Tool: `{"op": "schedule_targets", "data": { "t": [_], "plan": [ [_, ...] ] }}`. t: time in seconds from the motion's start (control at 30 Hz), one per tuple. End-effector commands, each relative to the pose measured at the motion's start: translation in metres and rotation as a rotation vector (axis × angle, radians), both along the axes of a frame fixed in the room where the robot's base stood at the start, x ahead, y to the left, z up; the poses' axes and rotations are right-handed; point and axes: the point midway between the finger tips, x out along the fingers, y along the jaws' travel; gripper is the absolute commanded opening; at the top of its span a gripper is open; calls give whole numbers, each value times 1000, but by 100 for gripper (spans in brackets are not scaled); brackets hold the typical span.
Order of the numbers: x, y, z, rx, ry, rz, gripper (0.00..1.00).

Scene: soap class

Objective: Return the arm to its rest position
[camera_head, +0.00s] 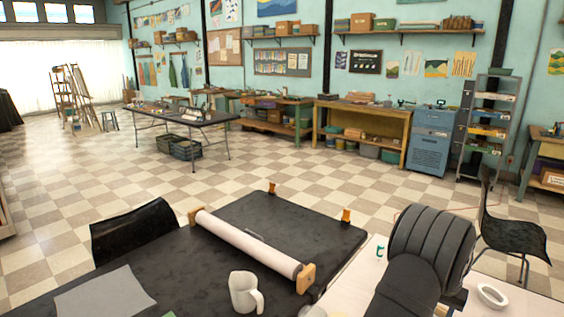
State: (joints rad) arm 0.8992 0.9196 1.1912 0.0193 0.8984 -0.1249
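My arm shows as a thick, dark, ribbed link at the lower right, bent over the pale tabletop (525,308). Its fingertips do not show, so I cannot see whether my gripper is open or shut or holds anything. The arm hides part of the table behind and below it.
A dark table (200,265) bears a white roller (245,243) with wooden ends, a white mug (244,293) and a grey sheet (105,294). A white ring (491,296) lies right of my arm. Black chairs (133,231) (512,238) stand at both sides. Open checkered floor lies beyond.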

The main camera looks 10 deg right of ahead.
Motion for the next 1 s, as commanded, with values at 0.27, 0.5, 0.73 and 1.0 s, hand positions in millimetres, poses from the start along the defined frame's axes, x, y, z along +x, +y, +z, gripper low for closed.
{"op": "schedule_targets", "data": {
  "t": [0.27,0.5,0.73,1.0],
  "plan": [
    [4,-4,-45,1,1,0,42],
    [6,-6,-57,-1,-1,0,42],
    [5,-5,-57,-3,-3,0,42],
    [5,-5,-44,-1,-1,0,42]
  ]
}}
